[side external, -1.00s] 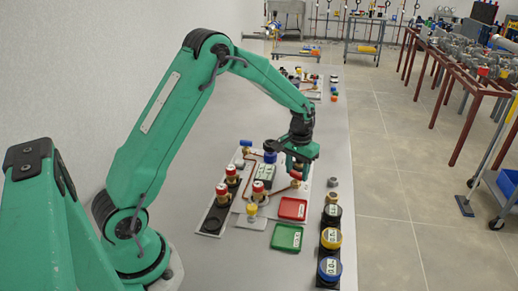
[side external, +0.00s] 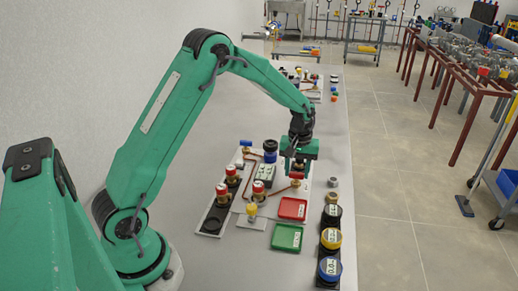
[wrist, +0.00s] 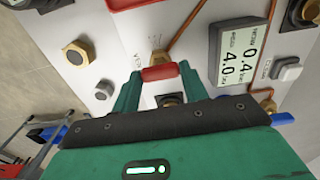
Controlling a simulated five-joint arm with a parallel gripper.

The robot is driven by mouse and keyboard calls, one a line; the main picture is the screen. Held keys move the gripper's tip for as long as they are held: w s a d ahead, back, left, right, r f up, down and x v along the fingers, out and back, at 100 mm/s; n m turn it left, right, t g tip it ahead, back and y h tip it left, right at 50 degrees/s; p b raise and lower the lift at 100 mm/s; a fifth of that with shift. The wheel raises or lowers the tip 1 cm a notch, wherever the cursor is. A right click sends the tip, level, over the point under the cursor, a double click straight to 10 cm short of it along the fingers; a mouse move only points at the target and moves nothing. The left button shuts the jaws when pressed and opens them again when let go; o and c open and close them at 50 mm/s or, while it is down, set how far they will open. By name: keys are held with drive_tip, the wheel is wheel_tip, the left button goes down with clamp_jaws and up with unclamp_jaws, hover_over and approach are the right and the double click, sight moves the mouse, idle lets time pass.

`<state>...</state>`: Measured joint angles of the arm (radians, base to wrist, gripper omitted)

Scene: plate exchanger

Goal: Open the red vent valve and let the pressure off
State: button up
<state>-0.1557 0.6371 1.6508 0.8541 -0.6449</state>
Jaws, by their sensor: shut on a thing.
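The red vent valve handle (wrist: 160,73) sits between my two green fingers in the wrist view, on a brass body against the light panel. In the side view the red handle (side external: 296,175) shows just below my gripper (side external: 297,168). My gripper (wrist: 160,76) is shut on the handle, one finger against each end. A gauge box (wrist: 240,52) with a lit display stands right of the handle in the wrist view; it shows 0.4 and 4.0. The same box (side external: 265,174) is left of my gripper in the side view.
Red-topped brass fittings (side external: 258,187) and a blue-handled valve (side external: 245,143) stand left of my gripper. A red tray (side external: 292,208) and a green tray (side external: 287,237) lie in front. Copper pipe (wrist: 192,30) runs close by.

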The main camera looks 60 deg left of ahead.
sight(297, 173)
drive_tip(key=shift+r, duration=0.1)
drive_tip(key=o, duration=1)
drive_tip(key=shift+r, duration=3.85)
drive_tip(key=shift+r, duration=0.1)
